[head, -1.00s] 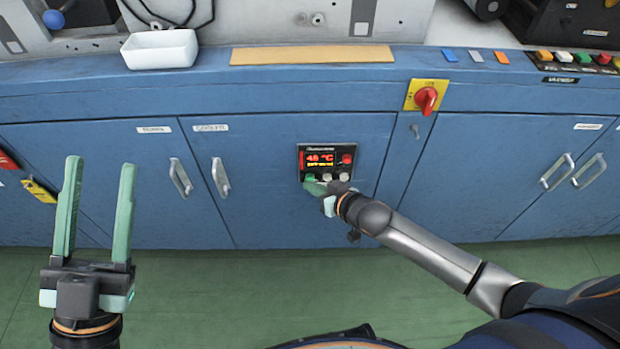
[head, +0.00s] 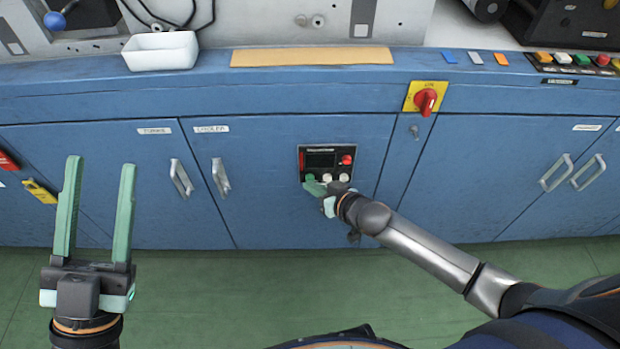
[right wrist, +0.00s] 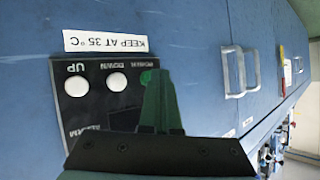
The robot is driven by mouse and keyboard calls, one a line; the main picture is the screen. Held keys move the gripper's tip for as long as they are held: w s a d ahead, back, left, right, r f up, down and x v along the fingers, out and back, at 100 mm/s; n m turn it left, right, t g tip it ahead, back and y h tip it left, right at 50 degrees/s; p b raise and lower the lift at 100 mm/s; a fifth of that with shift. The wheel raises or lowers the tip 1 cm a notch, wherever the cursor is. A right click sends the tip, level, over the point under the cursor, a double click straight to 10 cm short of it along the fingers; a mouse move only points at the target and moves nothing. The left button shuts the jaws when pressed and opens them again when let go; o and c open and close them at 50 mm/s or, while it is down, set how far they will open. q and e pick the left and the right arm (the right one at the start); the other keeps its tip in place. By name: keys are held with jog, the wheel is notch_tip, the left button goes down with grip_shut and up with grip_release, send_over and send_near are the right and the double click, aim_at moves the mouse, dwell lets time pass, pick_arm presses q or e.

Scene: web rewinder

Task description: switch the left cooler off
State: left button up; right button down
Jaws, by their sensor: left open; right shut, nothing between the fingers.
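The cooler's control panel (head: 320,150) is a black unit on a blue cabinet door labelled COOLER. Its display (head: 320,160) is dark. It has a red button (head: 347,160) at right and a row of a green button and two white buttons below. My right gripper (head: 314,187) is shut and empty, its tips at the green button. In the right wrist view the panel (right wrist: 88,112) appears upside down, and my fingertips (right wrist: 158,76) overlap the green button (right wrist: 147,76); whether they press it I cannot tell. My left gripper (head: 101,164) is open and empty at the left, away from the cabinets.
A red rotary switch (head: 425,101) on a yellow plate sits above right of the panel. Door handles (head: 220,178) stick out to the left. A white tray (head: 160,52) stands on the ledge. A KEEP AT 35 °C label (right wrist: 105,42) is beside the panel.

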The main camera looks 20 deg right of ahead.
jog(key=shift+s+a+p, duration=0.2)
jog(key=shift+s+p, duration=0.15)
jog(key=shift+s, duration=0.3)
jog(key=shift+s, duration=0.1)
jog(key=s+p, duration=0.1)
jog(key=s, duration=0.1)
jog(key=s+a+p, duration=0.1)
jog(key=s, duration=0.1)
jog(key=shift+s+a+p, duration=0.15)
jog(key=shift+s+p, duration=0.15)
dwell(0.5)
